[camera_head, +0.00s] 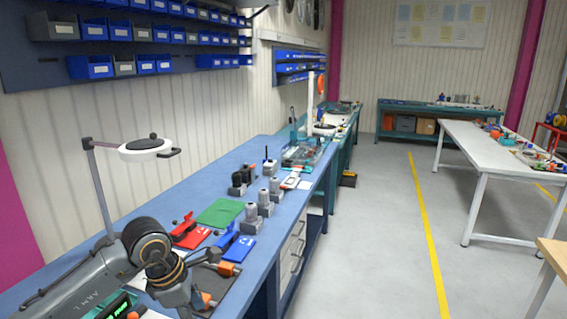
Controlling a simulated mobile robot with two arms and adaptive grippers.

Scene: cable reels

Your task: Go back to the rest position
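My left arm comes in from the lower left over the blue workbench (150,210). Its dark wrist joints bend down toward the bench's front edge. My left gripper (207,257) seems to be the small dark part beyond the wrist, low over the bench near a blue tool (234,244) and an orange-tipped piece (228,268). Its fingers are too small and partly hidden, so I cannot tell whether they are open or hold anything. My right arm and gripper are not in view.
Blue bins (90,67) hang above. A white table (470,137) stands right, across clear floor.

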